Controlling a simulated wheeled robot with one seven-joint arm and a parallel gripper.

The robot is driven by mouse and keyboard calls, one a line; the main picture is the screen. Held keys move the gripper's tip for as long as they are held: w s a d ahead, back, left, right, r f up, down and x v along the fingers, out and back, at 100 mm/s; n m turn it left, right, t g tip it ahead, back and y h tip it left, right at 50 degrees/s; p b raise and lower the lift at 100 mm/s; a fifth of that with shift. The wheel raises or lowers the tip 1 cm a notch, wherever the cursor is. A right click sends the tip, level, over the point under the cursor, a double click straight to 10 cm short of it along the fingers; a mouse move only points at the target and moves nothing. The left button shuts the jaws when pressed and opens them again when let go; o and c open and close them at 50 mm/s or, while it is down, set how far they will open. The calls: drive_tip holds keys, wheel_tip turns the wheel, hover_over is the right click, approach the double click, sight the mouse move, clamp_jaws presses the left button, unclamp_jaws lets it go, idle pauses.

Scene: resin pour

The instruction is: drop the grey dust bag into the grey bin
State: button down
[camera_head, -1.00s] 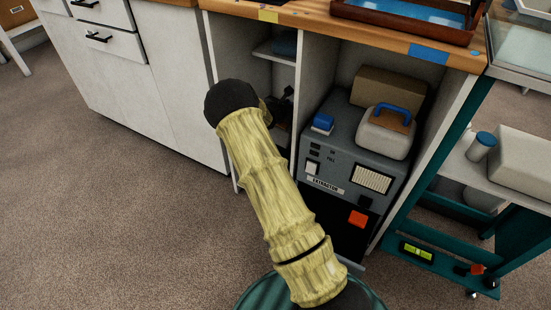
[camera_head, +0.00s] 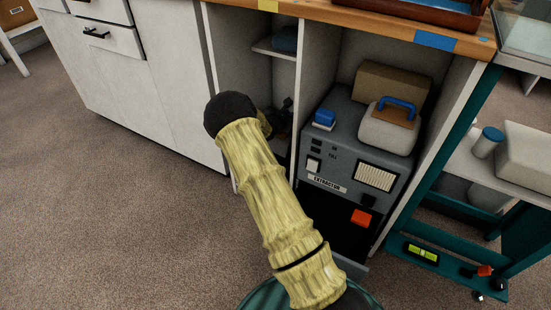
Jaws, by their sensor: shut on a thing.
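I cannot make out the grey dust bag or the grey bin in this view. My arm, in a yellow sleeve, rises from the bottom to a black joint at the left and hides part of the left cubby. My gripper and whatever it holds do not show clearly. A small dark shape (camera_head: 284,106) shows in the cubby beside the arm, but I cannot tell what it is. The grey extractor (camera_head: 346,150) stands in the right cubby. Its lower front is dark, with an orange-red piece (camera_head: 361,217) on it.
A cardboard box (camera_head: 392,82), a light case with a blue handle (camera_head: 388,132) and a small blue-topped block (camera_head: 324,119) sit on the extractor. A teal cart (camera_head: 425,258) stands at the right. White cabinets (camera_head: 135,90) line the left. The carpet at lower left is clear.

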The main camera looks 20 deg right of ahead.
drive_tip(key=shift+d, duration=0.1)
drive_tip(key=c, duration=1.4)
unclamp_jaws()
drive_tip(key=shift+o, duration=0.2)
drive_tip(key=p+v, duration=0.7)
drive_tip(key=v, duration=1)
drive_tip(key=shift+r, duration=0.15)
